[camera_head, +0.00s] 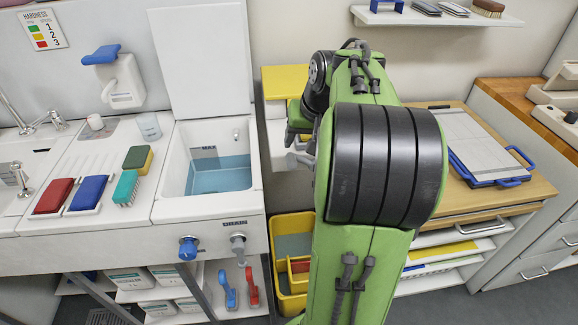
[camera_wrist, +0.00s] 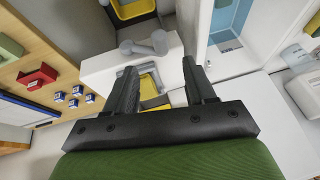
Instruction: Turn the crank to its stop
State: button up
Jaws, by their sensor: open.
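The crank (camera_wrist: 145,46) is a grey arm with a rounded knob at one end and a hub at the other, on a white housing (camera_wrist: 105,70) in the wrist view. In the head view only a grey part of the crank (camera_head: 299,160) shows, left of my arm. My gripper (camera_wrist: 160,68) is open and empty, its two dark fingers pointing towards the crank. The crank's knob lies just beyond the fingertips in the picture, not between them. In the head view my gripper (camera_head: 298,137) is partly hidden by my green arm, above the crank.
A white sink (camera_head: 210,205) with blue water stands left of the crank. Yellow bins (camera_head: 290,302) sit low beneath it. A wooden counter (camera_head: 520,180) with a clipboard (camera_head: 470,140) is to the right. A wall shelf (camera_head: 440,18) hangs behind.

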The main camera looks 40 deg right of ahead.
aim_at(293, 161)
jog(key=b+x, duration=0.3)
jog(key=x, duration=0.7)
jog(key=shift+w+f, duration=0.2)
jog(key=shift+f, duration=0.05)
jog(key=shift+d, duration=0.1)
grip_shut()
